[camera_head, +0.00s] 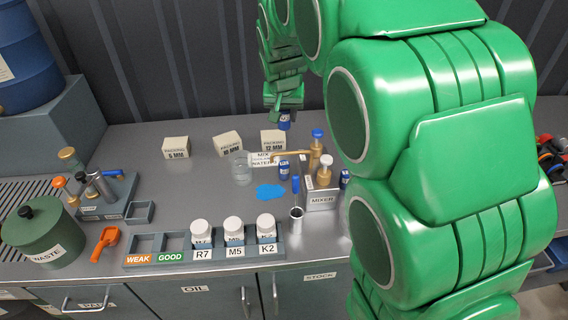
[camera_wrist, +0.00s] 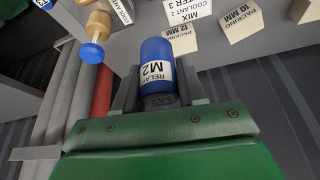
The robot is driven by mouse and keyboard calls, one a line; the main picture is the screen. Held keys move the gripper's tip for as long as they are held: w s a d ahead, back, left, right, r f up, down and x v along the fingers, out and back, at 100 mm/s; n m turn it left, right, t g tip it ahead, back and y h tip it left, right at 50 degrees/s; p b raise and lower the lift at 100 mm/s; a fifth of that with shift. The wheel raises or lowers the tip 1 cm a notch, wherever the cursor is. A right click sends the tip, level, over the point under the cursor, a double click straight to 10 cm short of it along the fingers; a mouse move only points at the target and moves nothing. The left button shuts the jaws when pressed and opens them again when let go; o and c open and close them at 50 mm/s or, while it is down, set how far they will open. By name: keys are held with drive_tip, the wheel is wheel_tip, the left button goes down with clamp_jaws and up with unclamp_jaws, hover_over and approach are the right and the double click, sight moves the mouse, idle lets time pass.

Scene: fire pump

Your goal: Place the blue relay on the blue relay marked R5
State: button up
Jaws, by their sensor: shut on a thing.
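My gripper (camera_head: 285,103) is shut on a blue relay (camera_wrist: 157,66) whose label reads RELAY M2. Another blue relay (camera_head: 284,169) with a white label stands on the bench beside the coolant sign. A further blue thing (camera_head: 345,178), perhaps a relay, is partly hidden by my arm. No R5 marking is readable in either view.
A brass tap with a blue knob (camera_head: 317,135) stands by the mixer block (camera_head: 322,199). A glass beaker (camera_head: 241,167) and a blue spill (camera_head: 270,191) are nearby. A tray (camera_head: 150,243) holds white-capped jars in front. Packing blocks (camera_head: 227,144) stand behind. My arm hides the right side.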

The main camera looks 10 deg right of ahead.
sight(284, 162)
drive_tip(key=shift+f, duration=6.65)
drive_tip(key=shift+f, duration=0.1)
drive_tip(key=o, duration=0.9)
drive_tip(key=shift+c, duration=0.2)
drive_tip(key=v, duration=1.2)
drive_tip(key=s+d+r+n+g, duration=0.1)
drive_tip(key=s+d+g, duration=0.2)
drive_tip(key=s, duration=1.6)
drive_tip(key=s+d+r+g, duration=0.1)
drive_tip(key=s+d+g, duration=0.2)
drive_tip(key=s, duration=1.6)
drive_tip(key=shift+d+n+y, duration=0.3)
drive_tip(key=shift+d+n, duration=0.1)
drive_tip(key=shift+d, duration=0.35)
